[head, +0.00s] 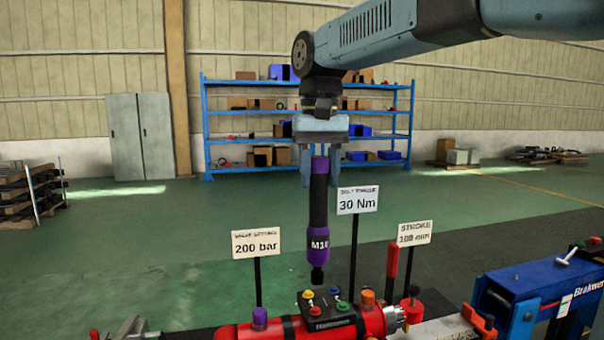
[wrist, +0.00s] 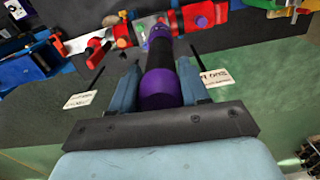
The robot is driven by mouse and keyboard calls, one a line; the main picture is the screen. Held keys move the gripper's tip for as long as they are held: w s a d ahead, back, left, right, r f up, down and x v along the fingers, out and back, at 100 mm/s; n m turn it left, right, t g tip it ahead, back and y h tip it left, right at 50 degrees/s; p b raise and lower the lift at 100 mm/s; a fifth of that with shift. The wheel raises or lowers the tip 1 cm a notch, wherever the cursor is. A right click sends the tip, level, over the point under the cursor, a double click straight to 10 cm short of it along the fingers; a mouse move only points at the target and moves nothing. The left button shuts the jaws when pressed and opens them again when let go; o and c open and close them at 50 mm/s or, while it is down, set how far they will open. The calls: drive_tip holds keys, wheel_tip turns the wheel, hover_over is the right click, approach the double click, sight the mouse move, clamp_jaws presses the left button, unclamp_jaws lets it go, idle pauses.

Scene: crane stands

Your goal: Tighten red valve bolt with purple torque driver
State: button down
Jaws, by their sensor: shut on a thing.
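My gripper (head: 320,168) is shut on the purple torque driver (head: 319,215), a black and purple tool marked M18 or similar. The driver hangs upright, tip down, above the black valve block (head: 327,318) on the red cylinder. In the wrist view, the driver (wrist: 160,88) sits between my gripper's fingers (wrist: 160,88) and points toward the red assembly. The tip appears apart from the caps.
A red lever (head: 392,262) stands to the right. A blue bench vise (head: 535,290) is at far right. Blue shelving (head: 305,110) stands well behind.

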sight(318, 210)
drive_tip(key=shift+a+f, duration=0.1)
drive_tip(key=shift+f, duration=3.8)
idle(2.6)
drive_tip(key=shift+r, duration=0.15)
drive_tip(key=shift+r, duration=2.5)
